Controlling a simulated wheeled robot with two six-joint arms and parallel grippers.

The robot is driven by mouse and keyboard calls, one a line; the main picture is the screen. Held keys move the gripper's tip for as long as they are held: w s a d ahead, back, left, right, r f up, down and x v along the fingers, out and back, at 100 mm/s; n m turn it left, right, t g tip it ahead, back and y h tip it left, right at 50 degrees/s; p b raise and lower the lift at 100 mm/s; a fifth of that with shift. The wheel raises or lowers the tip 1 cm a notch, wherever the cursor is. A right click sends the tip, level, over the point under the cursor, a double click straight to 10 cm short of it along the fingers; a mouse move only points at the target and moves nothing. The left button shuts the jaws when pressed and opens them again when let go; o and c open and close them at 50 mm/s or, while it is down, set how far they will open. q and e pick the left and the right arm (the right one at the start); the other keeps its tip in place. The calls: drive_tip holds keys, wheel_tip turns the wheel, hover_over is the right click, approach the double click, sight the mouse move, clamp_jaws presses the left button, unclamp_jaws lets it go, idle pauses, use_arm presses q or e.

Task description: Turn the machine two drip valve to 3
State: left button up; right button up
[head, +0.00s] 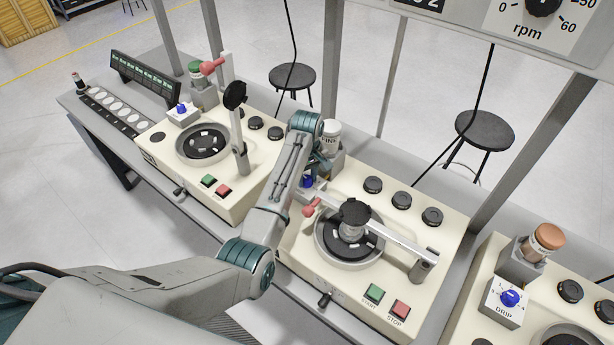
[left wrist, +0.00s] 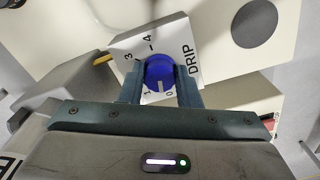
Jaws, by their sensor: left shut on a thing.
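The machine two (head: 450,235) drip valve is a blue knob (head: 307,181) on a white box beside the bottle on the middle machine. In the left wrist view the blue knob (left wrist: 160,72) sits between the fingertips of my left gripper (left wrist: 160,84), which is shut on it. The DRIP plate (left wrist: 133,44) shows the digits 0, 1, 3 and 4; any 2 is hidden. The knob's white mark points down in the picture, near 0 and 1. In the head view my left gripper (head: 313,172) is partly hidden by its arm. My right gripper is not in view.
Machine two's turntable (head: 322,250) with a silver swing arm (head: 395,240) and a red-pink knob (head: 311,207) are close to my left arm. Machine one (head: 220,200) stands to the left and another machine (head: 480,310) to the right. Grey posts (head: 540,110) rise behind.

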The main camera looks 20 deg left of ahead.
use_arm(q)
drive_tip(key=m, duration=0.2)
drive_tip(key=shift+m, duration=0.4)
drive_tip(key=m, duration=0.3)
drive_tip(key=shift+a+m, duration=0.1)
drive_tip(key=shift+m, duration=0.2)
drive_tip(key=m, duration=1.1)
drive_tip(key=shift+a+m, duration=0.1)
drive_tip(key=shift+m, duration=0.2)
drive_tip(key=m, duration=0.4)
drive_tip(key=shift+w+m, duration=0.1)
drive_tip(key=shift+m, duration=0.9)
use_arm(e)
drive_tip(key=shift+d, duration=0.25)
use_arm(q)
drive_tip(key=shift+m, duration=0.3)
